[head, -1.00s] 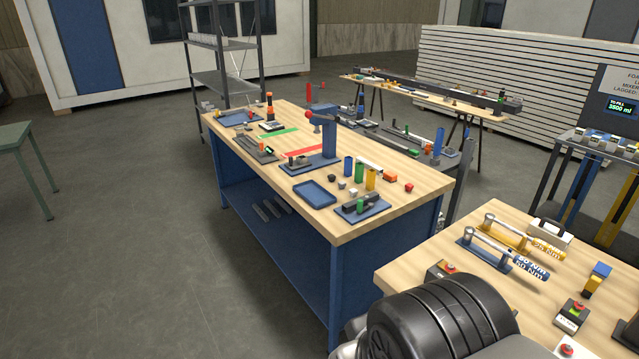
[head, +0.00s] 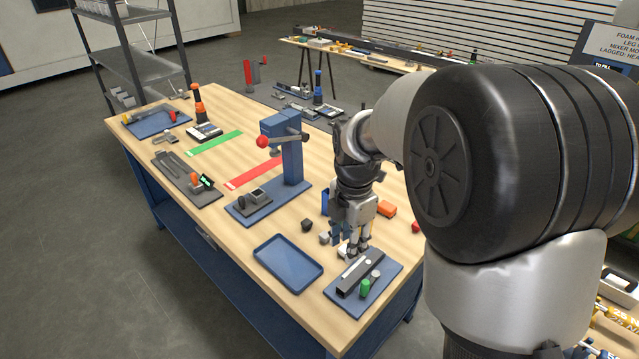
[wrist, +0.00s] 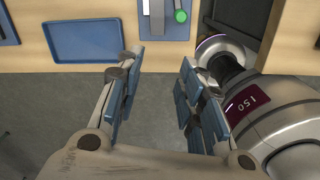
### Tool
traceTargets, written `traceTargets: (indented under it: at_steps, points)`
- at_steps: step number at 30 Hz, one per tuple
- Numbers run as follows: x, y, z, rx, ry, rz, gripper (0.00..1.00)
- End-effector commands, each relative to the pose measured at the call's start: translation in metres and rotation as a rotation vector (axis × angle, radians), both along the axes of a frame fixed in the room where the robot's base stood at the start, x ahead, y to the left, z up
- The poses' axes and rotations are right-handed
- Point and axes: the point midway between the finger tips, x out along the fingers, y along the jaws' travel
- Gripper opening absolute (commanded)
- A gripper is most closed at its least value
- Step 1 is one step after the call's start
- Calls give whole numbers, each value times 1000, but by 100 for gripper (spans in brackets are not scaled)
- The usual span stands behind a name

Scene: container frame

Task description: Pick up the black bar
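The black bar (head: 350,284) lies on a blue plate (head: 341,303) at the near right corner of the workbench, beside a green cylinder (head: 365,289). In the wrist view the bar (wrist: 157,14) shows at the top edge, partly cut off, next to the green cylinder (wrist: 181,16). My gripper (head: 349,251) appears just behind the bar in the head view, pointing down. In the wrist view my gripper (wrist: 158,72) has its blue-padded fingers wide apart, with bare floor between them. It is apart from the bar and holds nothing.
A blue tray (head: 287,263) lies left of the plate. A blue press (head: 291,155) stands behind it. Small blocks and an orange piece (head: 387,209) lie near my gripper. The bench edge (wrist: 75,60) crosses the wrist view. My arm hides the right side.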

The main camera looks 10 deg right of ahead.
Motion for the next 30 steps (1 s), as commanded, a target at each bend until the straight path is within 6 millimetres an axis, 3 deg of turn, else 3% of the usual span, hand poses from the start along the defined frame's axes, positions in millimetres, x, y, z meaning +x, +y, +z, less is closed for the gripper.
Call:
traceTargets:
  at_steps: [3,8,21,25,30]
  points:
    - [14,-4,-20,-1,31,147,35]
    - [20,-6,-36,0,44,234,35]
    - [19,-5,-127,0,47,239,35]
    - [20,-5,-145,0,45,239,35]
    - [20,-5,-154,-1,43,239,35]
